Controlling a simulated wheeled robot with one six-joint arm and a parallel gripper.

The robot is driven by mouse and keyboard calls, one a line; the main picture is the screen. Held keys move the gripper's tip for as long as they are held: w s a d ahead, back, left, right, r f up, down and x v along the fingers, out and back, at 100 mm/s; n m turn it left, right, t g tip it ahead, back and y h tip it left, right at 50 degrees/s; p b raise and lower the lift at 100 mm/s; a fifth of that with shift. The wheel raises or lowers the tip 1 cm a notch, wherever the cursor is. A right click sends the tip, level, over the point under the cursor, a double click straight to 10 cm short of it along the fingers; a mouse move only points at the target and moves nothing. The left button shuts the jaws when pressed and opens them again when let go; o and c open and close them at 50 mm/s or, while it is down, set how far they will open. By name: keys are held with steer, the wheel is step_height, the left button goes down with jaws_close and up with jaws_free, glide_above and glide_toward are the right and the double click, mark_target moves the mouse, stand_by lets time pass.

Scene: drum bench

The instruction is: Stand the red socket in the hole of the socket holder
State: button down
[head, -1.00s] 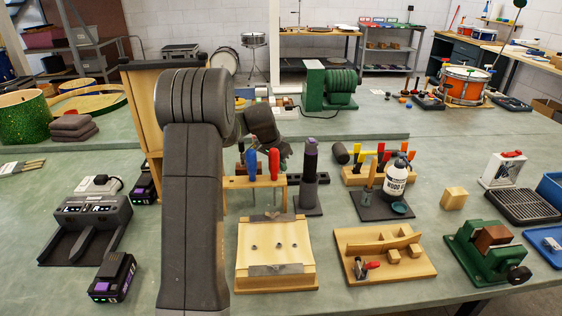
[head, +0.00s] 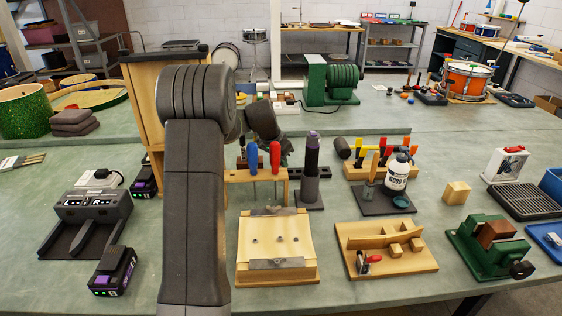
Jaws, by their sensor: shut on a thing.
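I cannot make out the red socket in this view. A dark low bar (head: 318,173) behind the dark post may be the socket holder; its hole cannot be made out. My wrist is beyond the screwdriver rack, left of this bar. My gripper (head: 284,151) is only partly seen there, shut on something. The screwdriver handles and rack cover much of that area, so the fingertips and the thing between them are hidden.
A wooden screwdriver rack (head: 240,178) with blue and red handles stands in front of my wrist. A dark post (head: 311,165) stands to its right. A glue bottle (head: 397,172) is further right. A wooden block (head: 275,235) lies in front.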

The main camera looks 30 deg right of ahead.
steer(key=shift+f, duration=0.1)
steer(key=shift+f+b, duration=0.8)
steer(key=c, duration=1.4)
jaws_free()
steer(key=shift+o, duration=0.2)
steer(key=shift+r, duration=0.1)
steer(key=v, duration=0.7)
steer(key=shift+r, duration=0.2)
steer(key=shift+a, duration=0.1)
